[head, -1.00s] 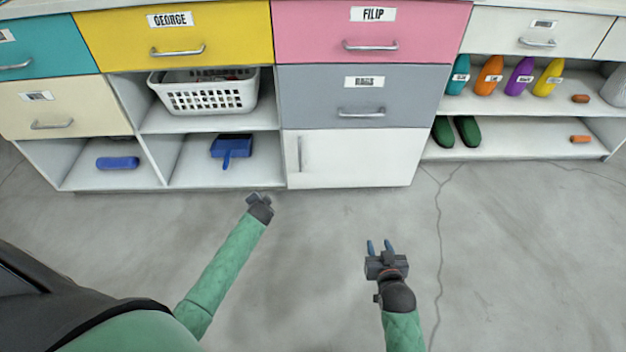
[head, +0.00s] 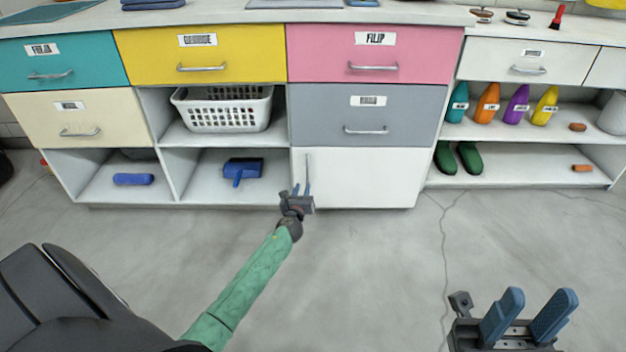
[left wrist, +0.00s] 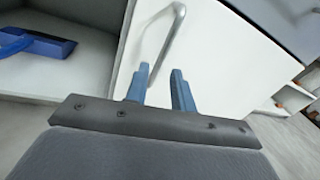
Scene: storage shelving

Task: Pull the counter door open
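The white counter door (head: 365,177) is closed, at the bottom of the counter below the grey drawer. Its vertical metal handle (head: 308,165) is near the door's left edge. My left gripper (head: 301,190) is open just in front of the lower part of the handle. In the left wrist view the handle (left wrist: 172,35) rises ahead of the two blue fingers (left wrist: 160,82), and its lower end reaches toward the gap between them. I cannot tell whether they touch it. My right gripper (head: 528,312) is open and empty over the floor at the lower right.
Right of the door are shelves with several bottles and green shoes (head: 458,158). The floor before the door is clear.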

